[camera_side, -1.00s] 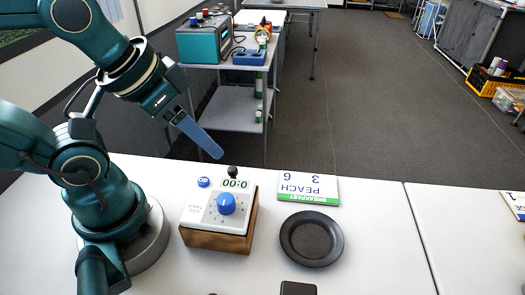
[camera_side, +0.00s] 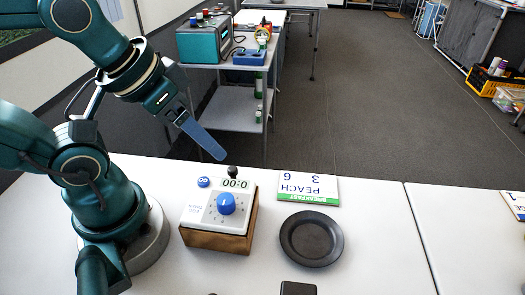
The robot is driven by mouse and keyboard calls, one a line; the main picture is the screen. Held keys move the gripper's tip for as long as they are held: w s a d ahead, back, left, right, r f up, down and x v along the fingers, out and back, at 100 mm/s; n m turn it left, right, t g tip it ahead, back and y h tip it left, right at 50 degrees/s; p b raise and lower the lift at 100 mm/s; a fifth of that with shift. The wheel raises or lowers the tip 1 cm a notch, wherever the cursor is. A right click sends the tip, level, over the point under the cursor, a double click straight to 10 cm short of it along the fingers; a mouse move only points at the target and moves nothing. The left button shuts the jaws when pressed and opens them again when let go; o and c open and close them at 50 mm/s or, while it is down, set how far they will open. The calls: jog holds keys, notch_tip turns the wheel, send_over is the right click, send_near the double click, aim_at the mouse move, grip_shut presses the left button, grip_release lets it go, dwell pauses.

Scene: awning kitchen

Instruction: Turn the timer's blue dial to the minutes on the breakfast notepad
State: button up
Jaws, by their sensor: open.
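The timer (camera_side: 203,215) is a white-faced box on a wooden base, on the white table. Its round blue dial (camera_side: 227,204) sits mid-face, and its display (camera_side: 236,184) reads 0:00. A small black knob (camera_side: 233,172) stands behind the display. The breakfast notepad (camera_side: 308,187) lies right of the timer, with a green band and upside-down writing: PEACH and two digits that look like 3 and 6. My gripper (camera_side: 218,152) is open and empty, above and behind the timer, apart from it. Its blue fingers overlap in this view.
A dark round plate (camera_side: 311,239) lies right of the timer. A blue round token (camera_side: 203,182) lies by its back left corner. A black object (camera_side: 298,289) is cut off at the front edge. Another notepad (camera_side: 516,205) is at far right. White table between is clear.

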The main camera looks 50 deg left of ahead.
jog(key=n, duration=0.4)
jog(key=n+g, duration=0.5)
jog(key=n, duration=0.8)
send_over(225, 199)
jog(key=a, duration=0.1)
jog(key=shift+w+a+f, duration=0.1)
jog(key=shift+w+f, duration=0.1)
jog(key=shift+f, duration=0.4)
jog(key=shift+d+f, duration=0.45)
jog(key=shift+d, duration=0.05)
jog(key=shift+s+d+f+g, duration=0.1)
jog(key=shift+s+f+g, duration=0.05)
jog(key=shift+f+g, duration=0.15)
jog(key=shift+f, duration=2.4)
grip_shut()
